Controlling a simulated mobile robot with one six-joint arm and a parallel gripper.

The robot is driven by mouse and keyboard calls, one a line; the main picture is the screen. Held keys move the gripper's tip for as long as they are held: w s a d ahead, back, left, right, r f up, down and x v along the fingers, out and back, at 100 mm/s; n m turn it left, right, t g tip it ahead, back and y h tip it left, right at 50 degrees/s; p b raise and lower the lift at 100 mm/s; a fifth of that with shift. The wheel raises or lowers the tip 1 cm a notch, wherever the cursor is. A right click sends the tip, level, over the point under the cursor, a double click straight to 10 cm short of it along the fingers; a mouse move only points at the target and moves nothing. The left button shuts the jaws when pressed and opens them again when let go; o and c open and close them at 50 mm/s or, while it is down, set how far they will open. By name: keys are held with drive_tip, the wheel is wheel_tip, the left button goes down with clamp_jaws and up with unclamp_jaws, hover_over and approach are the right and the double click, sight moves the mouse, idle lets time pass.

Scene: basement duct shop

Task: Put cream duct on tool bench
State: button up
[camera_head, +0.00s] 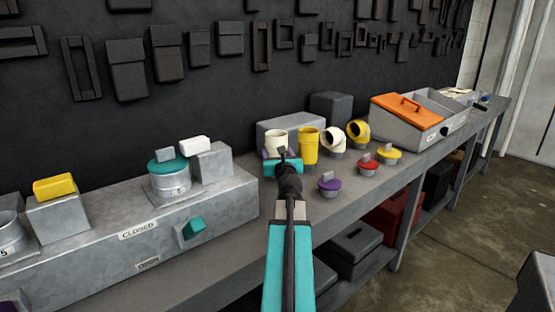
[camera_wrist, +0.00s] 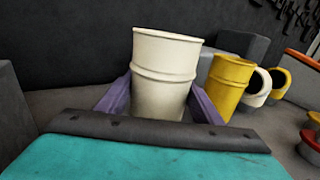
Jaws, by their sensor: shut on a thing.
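The cream duct (camera_head: 275,142) is a straight, upright, ribbed cylinder in front of a grey block on the long grey bench (camera_head: 315,221). My gripper (camera_wrist: 160,103) is shut on the cream duct, with one purple finger on each side of it in the wrist view (camera_wrist: 165,62). In the head view my teal wrist hides the duct's lower part, so I cannot tell whether its base touches the bench top. The duct's open top faces up.
A yellow straight duct (camera_head: 309,147) stands just right of the cream one, then a cream elbow (camera_head: 334,137) and a yellow elbow (camera_head: 358,131). Purple (camera_head: 329,184), red (camera_head: 368,166) and yellow (camera_head: 389,153) lids sit in front. A metal box (camera_head: 100,258) fills the left.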

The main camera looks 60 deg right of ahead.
drive_tip(key=shift+f+b, duration=0.45)
drive_tip(key=shift+f, duration=0.75)
drive_tip(key=shift+f, duration=0.15)
drive_tip(key=o, duration=1.2)
